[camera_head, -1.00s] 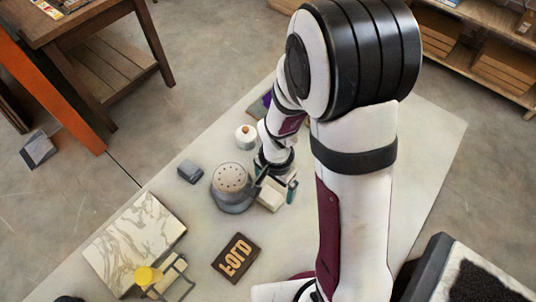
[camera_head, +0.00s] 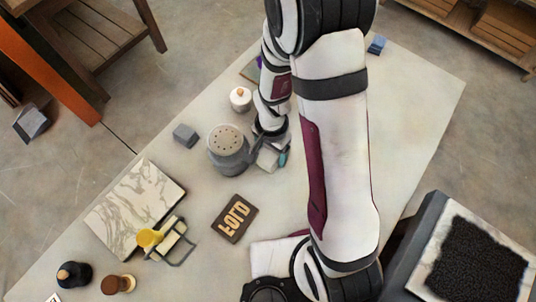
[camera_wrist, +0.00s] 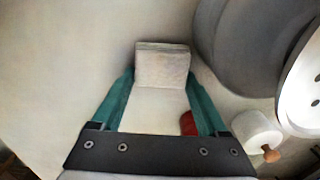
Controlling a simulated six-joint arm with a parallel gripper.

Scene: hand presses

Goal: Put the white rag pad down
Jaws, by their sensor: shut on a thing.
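The white rag pad (camera_wrist: 162,65) is a small off-white block between the tips of my gripper (camera_wrist: 161,78) in the wrist view. The two teal fingers are shut on its sides. In the head view the pad (camera_head: 268,157) shows just right of the grey shaker, below my wrist, with part of a teal finger beside it. My arm hides some of the gripper there. I cannot tell whether the pad touches the pale table (camera_head: 330,240) or is a little above it.
The grey shaker (camera_head: 228,150) with a perforated top stands close to the gripper. A white jar (camera_head: 240,98) with an orange knob is behind it. A small grey block (camera_head: 185,135), marble slab (camera_head: 135,208) and dark lettered plate (camera_head: 234,218) lie leftward. A red thing (camera_wrist: 188,123) shows by one finger.

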